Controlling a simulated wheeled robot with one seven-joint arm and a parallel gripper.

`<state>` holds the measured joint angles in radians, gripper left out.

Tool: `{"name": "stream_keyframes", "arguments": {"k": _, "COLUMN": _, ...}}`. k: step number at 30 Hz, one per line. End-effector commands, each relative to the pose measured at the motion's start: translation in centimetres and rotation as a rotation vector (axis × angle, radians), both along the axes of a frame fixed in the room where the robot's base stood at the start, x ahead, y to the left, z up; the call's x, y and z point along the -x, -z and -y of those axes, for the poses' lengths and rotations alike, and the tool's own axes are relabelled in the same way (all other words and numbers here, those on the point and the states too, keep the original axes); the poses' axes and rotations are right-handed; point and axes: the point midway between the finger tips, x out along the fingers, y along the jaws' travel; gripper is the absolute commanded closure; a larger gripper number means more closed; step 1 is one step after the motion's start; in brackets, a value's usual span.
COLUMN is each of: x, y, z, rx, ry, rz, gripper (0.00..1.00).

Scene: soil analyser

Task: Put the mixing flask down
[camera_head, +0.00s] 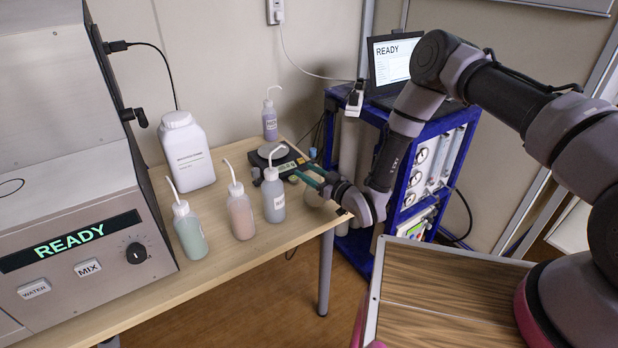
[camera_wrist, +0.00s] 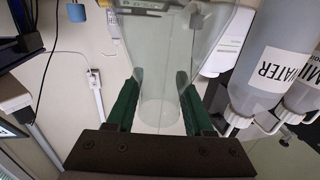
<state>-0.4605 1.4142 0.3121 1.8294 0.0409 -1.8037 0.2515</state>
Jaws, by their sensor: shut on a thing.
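My gripper (camera_head: 303,174) reaches in from the right over the table's right end, beside the black scale (camera_head: 262,174). In the wrist view its green fingers (camera_wrist: 160,105) are shut on the clear glass mixing flask (camera_wrist: 190,50). The flask's narrow neck is between the fingers, and its wide body spreads toward the top of that picture. The flask is see-through and hard to make out in the head view, so I cannot tell whether its base touches anything. The scale's round plate looks bare in the head view.
Squeeze bottles stand close by: grey (camera_head: 274,200), pink (camera_head: 240,215), green (camera_head: 189,235) and purple (camera_head: 269,122). A white jug (camera_head: 188,155) stands behind. The analyser (camera_head: 75,220) fills the left, showing READY. A blue cart (camera_head: 425,165) with a laptop (camera_head: 392,62) is right of the table (camera_head: 230,262).

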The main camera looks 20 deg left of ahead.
Motion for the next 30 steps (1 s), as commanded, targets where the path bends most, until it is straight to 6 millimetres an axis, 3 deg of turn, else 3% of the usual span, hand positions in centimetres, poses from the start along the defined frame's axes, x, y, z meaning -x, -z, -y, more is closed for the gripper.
{"name": "stream_keyframes", "arguments": {"k": 3, "x": 0.0, "y": 1.6, "z": 0.0, "rx": 0.001, "ry": 0.0, "rz": 0.0, "gripper": 1.0}}
{"name": "stream_keyframes", "arguments": {"k": 14, "x": 0.0, "y": 1.9, "z": 0.0, "rx": 0.0, "ry": 0.0, "rz": 0.0, "gripper": 1.0}}
{"name": "stream_keyframes", "arguments": {"k": 15, "x": 0.0, "y": 1.9, "z": 0.0, "rx": 0.0, "ry": 0.0, "rz": 0.0, "gripper": 0.36}}
{"name": "stream_keyframes", "arguments": {"k": 17, "x": 0.0, "y": 1.8, "z": 0.0, "rx": 0.0, "ry": 0.0, "rz": 0.0, "gripper": 0.18}}
{"name": "stream_keyframes", "arguments": {"k": 28, "x": 0.0, "y": 1.5, "z": 0.0, "rx": 0.0, "ry": -0.001, "rz": 0.001, "gripper": 0.18}}
{"name": "stream_keyframes", "arguments": {"k": 30, "x": 0.3, "y": 1.7, "z": 0.8, "rx": 0.001, "ry": 0.002, "rz": -0.003, "gripper": 0.18}}
